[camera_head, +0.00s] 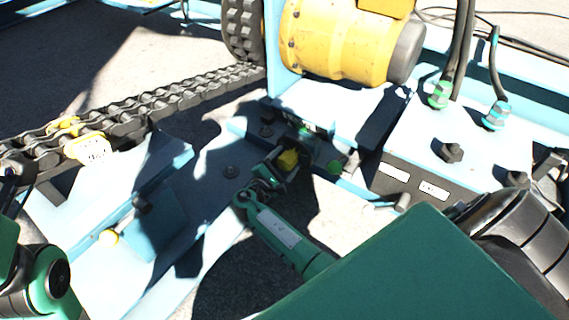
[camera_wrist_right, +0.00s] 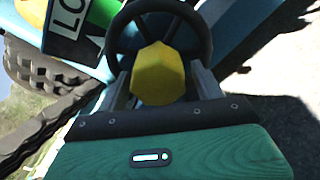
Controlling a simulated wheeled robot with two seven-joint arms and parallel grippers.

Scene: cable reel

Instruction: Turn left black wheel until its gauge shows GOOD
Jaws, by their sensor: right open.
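In the right wrist view, a black wheel (camera_wrist_right: 160,6) faces me, with a yellow faceted piece (camera_wrist_right: 158,75) in front of its middle. My right gripper (camera_wrist_right: 163,82) is open, its fingers on either side of the yellow piece. I cannot tell whether they touch it. A gauge plate (camera_wrist_right: 70,16) beside the wheel shows the letters "LO" and a green zone, cut off by the frame. The wheel is mostly hidden there. My left gripper is not visible.
A heavy chain (camera_head: 150,110) with a yellow tag (camera_head: 85,148) runs along the left. A yellow motor (camera_head: 335,40) is above the work spot. A light-blue box (camera_head: 455,120) with hose fittings stands to the right. Blue frame beams (camera_head: 195,210) surround my right gripper closely.

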